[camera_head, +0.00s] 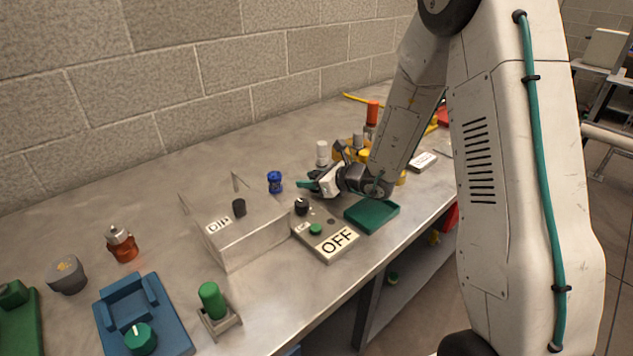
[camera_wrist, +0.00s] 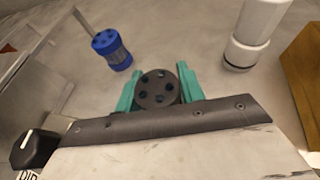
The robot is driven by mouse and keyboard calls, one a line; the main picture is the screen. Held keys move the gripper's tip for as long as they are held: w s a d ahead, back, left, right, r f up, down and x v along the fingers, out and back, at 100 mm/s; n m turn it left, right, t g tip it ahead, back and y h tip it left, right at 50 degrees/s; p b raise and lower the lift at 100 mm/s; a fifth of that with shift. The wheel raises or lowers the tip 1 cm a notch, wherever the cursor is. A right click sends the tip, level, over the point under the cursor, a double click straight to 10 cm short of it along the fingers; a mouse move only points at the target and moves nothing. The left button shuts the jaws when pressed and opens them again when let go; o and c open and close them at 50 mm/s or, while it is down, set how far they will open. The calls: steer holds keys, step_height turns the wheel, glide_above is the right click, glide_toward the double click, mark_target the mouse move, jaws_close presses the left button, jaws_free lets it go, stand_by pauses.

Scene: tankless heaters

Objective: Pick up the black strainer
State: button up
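The black strainer (camera_wrist: 158,90) is a short dark cylinder with several holes in its top. In the wrist view it stands between the two green fingers of my gripper (camera_wrist: 160,85), close to the palm. The fingers flank it closely on both sides. I cannot tell whether they press on it or leave a small gap. In the head view my gripper (camera_head: 307,184) is low over the bench, its green fingers pointing left, and the strainer is hidden.
A blue strainer (camera_head: 275,182) stands left of my gripper. A white cylinder (camera_head: 322,153) stands behind it. A clear bin (camera_head: 255,235) marked DIP, a grey box (camera_head: 327,236) marked OFF with a black knob (camera_head: 301,206), and a green tray (camera_head: 371,216) are close by.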

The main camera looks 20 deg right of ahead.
steer(key=c, duration=0.5)
steer(key=shift+r, duration=0.1)
